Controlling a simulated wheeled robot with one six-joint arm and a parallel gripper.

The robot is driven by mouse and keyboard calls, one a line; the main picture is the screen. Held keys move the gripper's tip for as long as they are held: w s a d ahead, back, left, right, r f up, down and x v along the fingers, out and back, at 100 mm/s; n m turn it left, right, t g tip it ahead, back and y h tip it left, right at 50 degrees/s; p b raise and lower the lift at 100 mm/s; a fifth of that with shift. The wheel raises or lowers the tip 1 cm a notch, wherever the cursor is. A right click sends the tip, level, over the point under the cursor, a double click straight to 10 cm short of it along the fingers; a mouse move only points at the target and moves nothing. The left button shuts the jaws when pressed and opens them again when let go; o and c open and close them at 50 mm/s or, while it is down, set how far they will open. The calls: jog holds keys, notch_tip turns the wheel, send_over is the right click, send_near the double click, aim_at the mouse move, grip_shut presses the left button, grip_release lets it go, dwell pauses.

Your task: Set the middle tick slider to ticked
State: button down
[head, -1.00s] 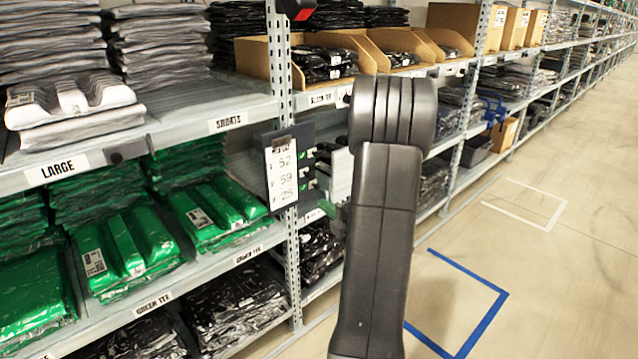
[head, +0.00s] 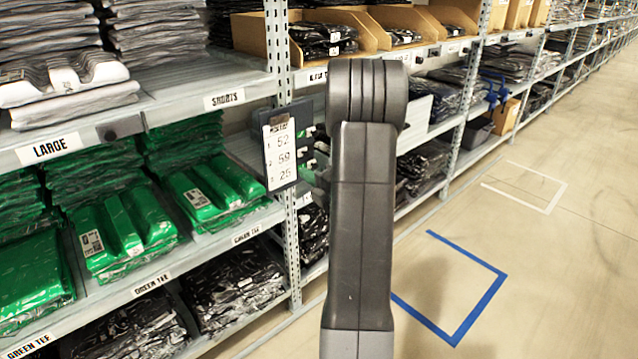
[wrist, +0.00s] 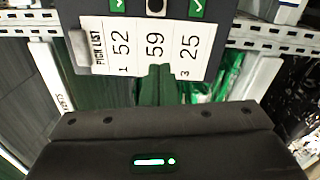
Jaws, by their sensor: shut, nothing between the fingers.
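The pick list board (head: 279,146) hangs on the shelf upright, with numbers 52, 59 and 25 on its white sheet (wrist: 120,45). In the wrist view its sliders run along the top edge. Green tick marks show at the first slider (wrist: 117,5) and the third slider (wrist: 196,8). The middle tick slider (wrist: 155,7) shows a dark knob with no green visible; the frame edge cuts it off. My gripper (wrist: 157,70) is shut and empty, its fingertips over the lower part of the 59 column. Contact with the sheet cannot be told. In the head view my arm hides the gripper.
Shelves with green bagged shirts (head: 125,235) and grey stacks (head: 65,85) stand left of the board. The perforated upright (head: 277,60) and shelf edges are close to the board. Open floor with blue tape (head: 470,325) lies right.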

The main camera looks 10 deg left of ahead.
aim_at(306, 150)
jog(key=shift+w+a+r, duration=0.1)
jog(key=shift+w+a, duration=0.1)
jog(key=shift+w, duration=0.8)
jog(key=shift+w+a+r, duration=0.15)
jog(key=shift+w+a, duration=0.1)
jog(key=shift+w, duration=0.7)
jog(key=shift+w+a+r, duration=0.1)
jog(key=shift+w+a, duration=0.1)
jog(key=shift+w, duration=0.8)
jog(key=shift+b, duration=0.3)
jog(key=w+d, duration=0.1)
jog(key=w+d+b, duration=0.1)
jog(key=w, duration=0.1)
jog(key=shift+w+d, duration=0.1)
jog(key=shift+d, duration=0.2)
jog(key=shift+a, duration=0.1)
